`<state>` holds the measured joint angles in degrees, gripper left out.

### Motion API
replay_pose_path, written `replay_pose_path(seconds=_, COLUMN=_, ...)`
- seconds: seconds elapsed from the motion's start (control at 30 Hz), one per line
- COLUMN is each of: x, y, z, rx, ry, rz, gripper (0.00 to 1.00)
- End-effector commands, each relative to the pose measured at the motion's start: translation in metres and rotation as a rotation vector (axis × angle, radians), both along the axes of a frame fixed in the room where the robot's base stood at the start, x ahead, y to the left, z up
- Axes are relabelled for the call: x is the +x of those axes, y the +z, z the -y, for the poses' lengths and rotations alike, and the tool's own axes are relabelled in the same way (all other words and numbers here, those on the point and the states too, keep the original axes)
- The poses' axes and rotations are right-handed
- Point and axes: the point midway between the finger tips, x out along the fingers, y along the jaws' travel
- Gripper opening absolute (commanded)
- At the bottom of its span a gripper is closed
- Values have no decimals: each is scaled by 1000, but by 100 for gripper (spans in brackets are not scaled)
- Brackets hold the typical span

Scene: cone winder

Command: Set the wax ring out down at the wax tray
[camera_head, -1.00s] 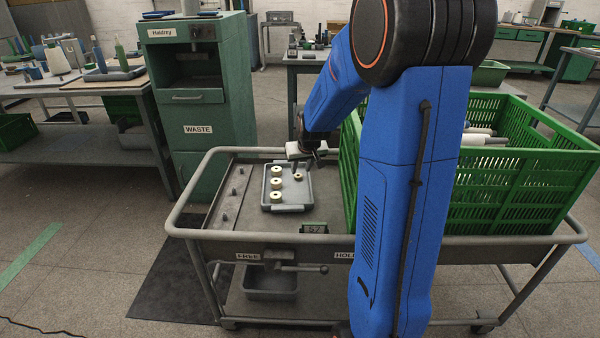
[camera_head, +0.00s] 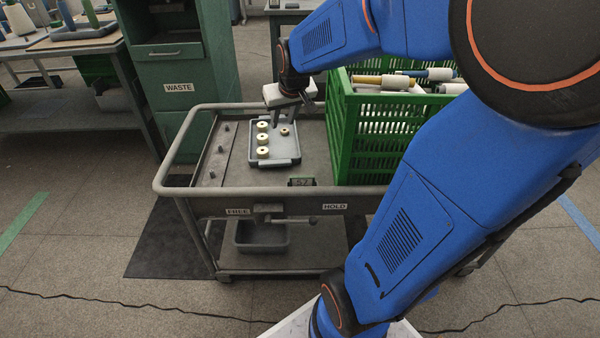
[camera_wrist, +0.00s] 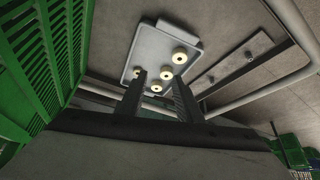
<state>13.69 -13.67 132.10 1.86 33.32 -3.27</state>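The wax tray (camera_head: 290,160) is a shallow grey tray on the cart top. Three cream wax rings stand in a row on its left side; the middle ring is here (camera_head: 262,138). A fourth wax ring (camera_head: 285,132) lies apart on the tray's right side. My gripper (camera_head: 288,121) is above the tray's far part, over that fourth ring. In the wrist view, the fingers (camera_wrist: 159,80) are spread with nothing held between them. The left finger partly hides the fourth ring (camera_wrist: 137,72), and the tray (camera_wrist: 150,45) shows beyond the fingers.
A tall green crate (camera_head: 385,140) with spools stands close to the right of the tray. The cart's rail (camera_head: 167,160) runs around its edge. A display reading 57 (camera_head: 301,182) is at the tray's front. A green WASTE cabinet (camera_head: 180,70) stands behind left.

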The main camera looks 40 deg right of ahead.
Motion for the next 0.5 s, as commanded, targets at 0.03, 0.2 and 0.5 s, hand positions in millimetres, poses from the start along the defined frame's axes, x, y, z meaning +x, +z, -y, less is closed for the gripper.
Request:
replay_pose_path(seconds=0.03, x=-16, y=7, z=-12, rx=0, ry=17, rz=0, gripper=32)
replay_pose_path(seconds=0.2, x=-69, y=18, z=-46, rx=4, ry=65, rz=-17, gripper=32)
replay_pose_path(seconds=0.5, x=-165, y=22, z=-88, rx=6, ry=144, rz=-48, gripper=32)
